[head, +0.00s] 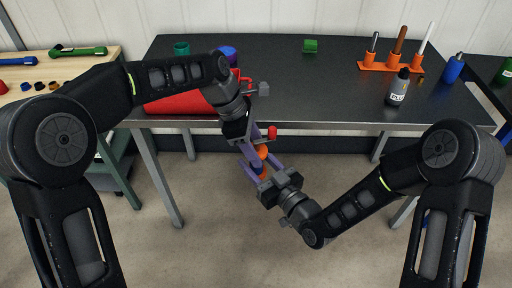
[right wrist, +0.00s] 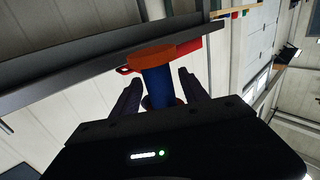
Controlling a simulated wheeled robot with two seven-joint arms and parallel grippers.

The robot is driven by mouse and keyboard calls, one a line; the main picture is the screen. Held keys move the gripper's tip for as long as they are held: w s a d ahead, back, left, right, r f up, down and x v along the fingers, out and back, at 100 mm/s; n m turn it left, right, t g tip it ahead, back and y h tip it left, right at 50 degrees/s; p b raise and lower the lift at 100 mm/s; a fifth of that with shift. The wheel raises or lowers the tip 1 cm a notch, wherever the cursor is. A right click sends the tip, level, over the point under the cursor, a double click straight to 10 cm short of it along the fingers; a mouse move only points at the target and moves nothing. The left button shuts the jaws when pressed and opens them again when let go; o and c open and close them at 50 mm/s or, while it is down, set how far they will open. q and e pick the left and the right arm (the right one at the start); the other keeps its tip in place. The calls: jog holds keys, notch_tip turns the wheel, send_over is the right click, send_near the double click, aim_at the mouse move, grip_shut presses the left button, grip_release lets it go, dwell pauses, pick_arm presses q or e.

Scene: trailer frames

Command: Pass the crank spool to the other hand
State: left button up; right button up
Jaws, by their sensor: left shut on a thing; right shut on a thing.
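The crank spool has orange flanges (head: 262,152), a blue core and a red part (head: 272,132) at its upper side. It is in the air in front of the table, between my two grippers. My left gripper (head: 256,150) reaches down to it from above and is shut on it. My right gripper (head: 262,167) reaches up from the lower right and is also shut on it. In the right wrist view the spool's blue core (right wrist: 158,88) stands between my right fingers (right wrist: 158,95). The fingers and flanges hide parts of the spool in the head view.
The dark table (head: 330,85) lies behind the grippers. A wooden bench (head: 25,75) with tools stands left.

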jog(key=o, duration=1.6)
jog(key=shift+f, duration=0.1)
jog(key=s+d+f+m+g+h, duration=0.1)
jog(key=d+f+g+h, duration=0.1)
jog(key=f, duration=0.4)
jog(key=s+d+f+m+g+h, duration=0.1)
jog(key=s+d+f+m+h, duration=0.1)
jog(key=f, duration=0.3)
jog(key=s+d+f+m+g+h, duration=0.1)
jog(key=s+d+f+m+g, duration=0.1)
jog(key=s+f, duration=0.3)
jog(key=s+d+f+m+g+h, duration=0.1)
jog(key=s+d+f+m+g, duration=0.1)
jog(key=s+f, duration=0.4)
jog(key=s+d+f+m+g+h, duration=0.1)
jog(key=s+d+f+m+g, duration=0.1)
jog(key=s+f+g, duration=0.4)
jog(key=shift+s+d+f+m, duration=0.15)
jog(key=shift+s+d, duration=0.3)
jog(key=shift+s, duration=0.65)
jog(key=shift+s+d+r+m, duration=0.1)
jog(key=shift+s+d+m, duration=0.25)
jog(key=shift+s, duration=0.7)
